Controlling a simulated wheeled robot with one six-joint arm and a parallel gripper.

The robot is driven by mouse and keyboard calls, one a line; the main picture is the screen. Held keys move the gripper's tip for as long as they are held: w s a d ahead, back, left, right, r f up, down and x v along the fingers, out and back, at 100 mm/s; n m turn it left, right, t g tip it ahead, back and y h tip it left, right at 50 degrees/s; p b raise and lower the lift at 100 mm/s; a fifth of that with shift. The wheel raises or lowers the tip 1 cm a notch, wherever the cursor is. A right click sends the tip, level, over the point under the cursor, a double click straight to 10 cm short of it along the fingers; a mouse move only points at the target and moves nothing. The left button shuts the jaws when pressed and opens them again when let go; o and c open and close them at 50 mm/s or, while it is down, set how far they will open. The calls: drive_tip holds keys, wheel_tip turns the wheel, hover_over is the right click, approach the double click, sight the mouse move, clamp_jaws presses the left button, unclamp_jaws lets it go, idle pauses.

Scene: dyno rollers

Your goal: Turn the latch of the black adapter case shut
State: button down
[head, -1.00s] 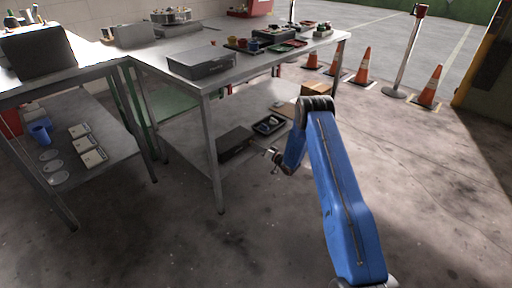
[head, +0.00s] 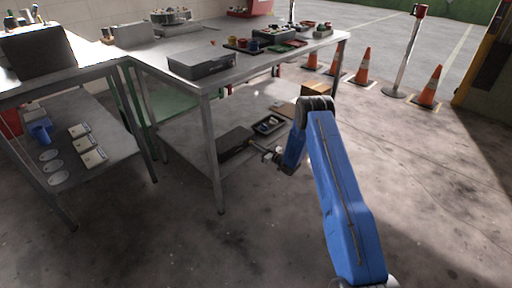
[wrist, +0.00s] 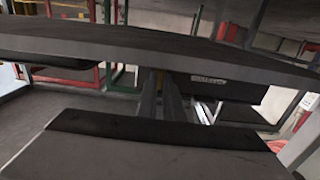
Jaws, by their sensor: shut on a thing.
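The black adapter case (head: 235,140) lies on the lower shelf of the middle table. My gripper (head: 254,145) is at the right end of the case in the head view, reaching in from the right under the tabletop. In the wrist view its dark fingers (wrist: 161,95) are close together, shut on a small part that I take to be the latch. The latch is too small and too covered by the fingers for its angle to show.
A black tray (head: 268,126) with small parts sits just behind my gripper on the same shelf. A cardboard box (head: 313,91) is further back. A grey case (head: 202,64) stands on the tabletop above. Orange cones (head: 363,66) stand at the right; the near floor is clear.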

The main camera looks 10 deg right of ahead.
drive_tip(key=shift+f, duration=0.1)
idle(0.4)
drive_tip(key=c, duration=2.2)
unclamp_jaws()
drive_tip(key=shift+s+d, duration=0.15)
drive_tip(key=v, duration=1.7)
